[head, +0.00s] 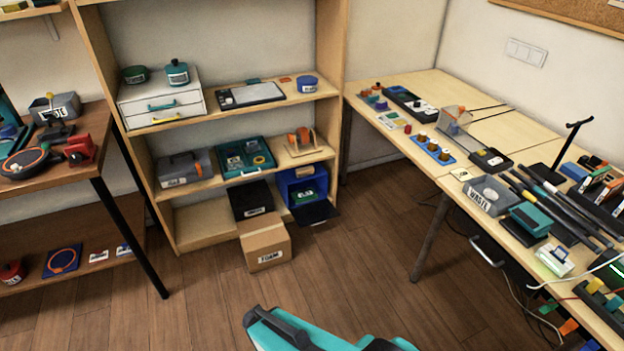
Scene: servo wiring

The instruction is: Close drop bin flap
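The drop bin appears to be the blue box (285,187) on the bottom shelf of the wooden shelving unit. Its front is open, and a dark flap (317,214) lies lowered, reaching out past the shelf's front edge. A green item with a white label (307,195) shows inside the box. Teal and black parts of my own arm show at the bottom centre of the head view, well in front of the bin and apart from it. I cannot make out my gripper's fingers in this view.
A cardboard box labelled FOAM (265,245) stands on the floor, left of the flap. A black bin (250,200) sits left of the blue box. A workbench (455,180) stands to the right, its leg (430,238) near open floor. The wooden floor (350,265) before the flap is clear.

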